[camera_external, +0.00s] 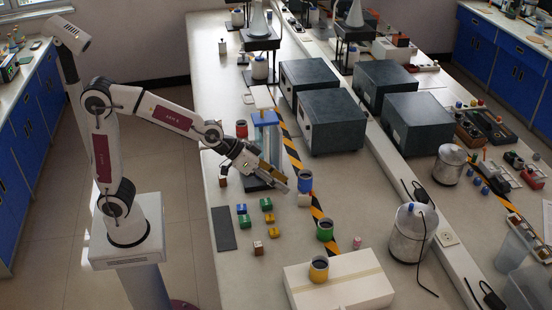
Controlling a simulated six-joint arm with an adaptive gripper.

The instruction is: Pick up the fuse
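My gripper (280,184) is in the middle of the external view, low over the lab bench (225,95), beside the blue-topped clear apparatus (267,135) and left of a blue cup (305,181). Its fingers point down and to the right. They are too small to show whether they are open or shut, or whether anything is between them. I cannot make out for sure which object is the fuse. A small pink cylinder (357,243) stands on the bench near the green cup (325,230).
Several small blue, green and yellow blocks (268,204) lie in front of my gripper. A dark flat plate (224,228) lies left of them. A yellow cup (319,269) stands on a white box (340,287). Grey instrument boxes (332,122) stand behind right.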

